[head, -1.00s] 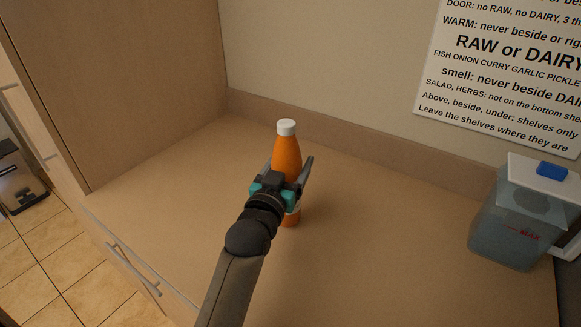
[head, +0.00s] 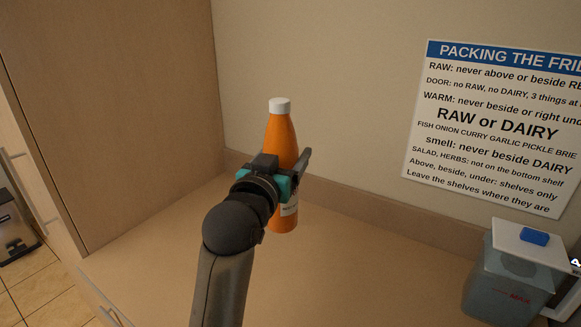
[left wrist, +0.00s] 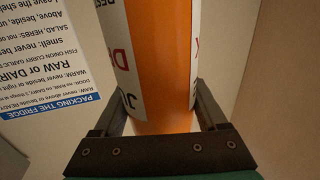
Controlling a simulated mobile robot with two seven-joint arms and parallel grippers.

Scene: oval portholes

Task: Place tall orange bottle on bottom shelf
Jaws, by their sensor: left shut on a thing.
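The tall orange bottle (head: 280,135) with a white cap and a white label is upright in the head view. My left gripper (head: 288,176) is shut on its middle and holds it, seemingly above the counter. In the left wrist view the bottle (left wrist: 165,70) fills the space between the two fingers of my left gripper (left wrist: 160,118), with its label and dark and red letters partly showing. My right gripper is not in view. No shelf shows in either view.
A wooden counter (head: 360,270) is clear around the bottle. A tall wooden panel (head: 120,110) stands at the left. A water-filter jug (head: 510,275) with a white lid stands at the right. A "Packing the fridge" sign (head: 495,125) hangs on the wall.

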